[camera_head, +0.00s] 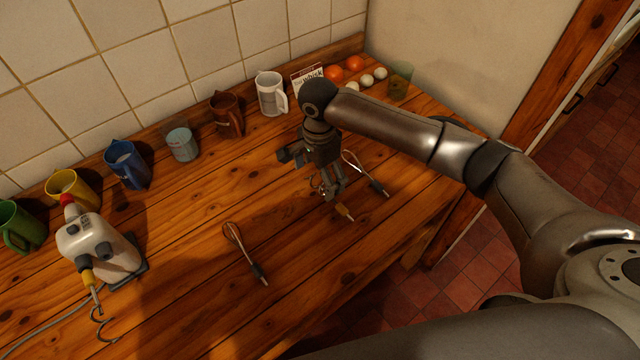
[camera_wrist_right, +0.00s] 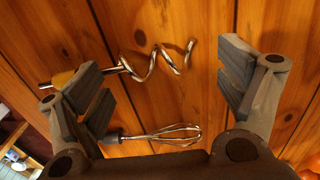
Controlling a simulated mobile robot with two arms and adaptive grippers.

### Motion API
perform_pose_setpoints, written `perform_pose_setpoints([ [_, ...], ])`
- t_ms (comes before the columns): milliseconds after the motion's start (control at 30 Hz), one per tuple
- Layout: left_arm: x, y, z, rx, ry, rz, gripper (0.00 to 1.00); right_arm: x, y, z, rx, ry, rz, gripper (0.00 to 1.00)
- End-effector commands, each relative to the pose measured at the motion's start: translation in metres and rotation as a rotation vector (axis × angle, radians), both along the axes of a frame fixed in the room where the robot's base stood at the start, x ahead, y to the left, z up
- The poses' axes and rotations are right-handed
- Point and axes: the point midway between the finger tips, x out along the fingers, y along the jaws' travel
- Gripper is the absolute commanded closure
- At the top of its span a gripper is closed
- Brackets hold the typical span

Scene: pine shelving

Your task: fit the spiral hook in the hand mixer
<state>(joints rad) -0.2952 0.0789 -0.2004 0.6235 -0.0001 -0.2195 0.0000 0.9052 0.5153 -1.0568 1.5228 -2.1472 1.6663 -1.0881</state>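The white hand mixer (camera_head: 88,240) stands on the table at the left in the head view. A spiral hook (camera_head: 100,322) with a yellow collar sticks out of its front. Another spiral hook, with a yellow collar (camera_head: 344,211), lies on the table under my right gripper (camera_head: 330,190), which partly hides it. In the right wrist view this hook's metal coil (camera_wrist_right: 152,63) lies between the spread fingers of my right gripper (camera_wrist_right: 168,85), and the left finger partly covers its yellow collar. My right gripper is open and empty. My left gripper is not in view.
One whisk (camera_head: 243,252) lies mid-table; another whisk (camera_head: 366,174) lies just right of my right gripper. Mugs, a glass (camera_head: 181,144), a card (camera_head: 307,78), eggs and tomatoes line the wall. The table's front edge (camera_head: 400,247) is near.

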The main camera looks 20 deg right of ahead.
Motion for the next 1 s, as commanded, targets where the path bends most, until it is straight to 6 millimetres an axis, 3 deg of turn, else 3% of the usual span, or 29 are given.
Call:
perform_pose_setpoints([
  [33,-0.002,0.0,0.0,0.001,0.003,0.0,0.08,0.0,0.0,0.0,0.0,0.0,0.0,0.21],
  [267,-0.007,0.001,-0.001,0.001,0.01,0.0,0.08,0.0,0.0,0.0,0.0,0.001,0.0,0.5],
  [733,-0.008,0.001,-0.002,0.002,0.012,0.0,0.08,-0.002,-0.001,0.001,-0.003,0.006,0.001,0.51],
  [1000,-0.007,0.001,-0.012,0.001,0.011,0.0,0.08,-0.003,0.001,0.033,-0.001,0.0,0.003,0.51],
])
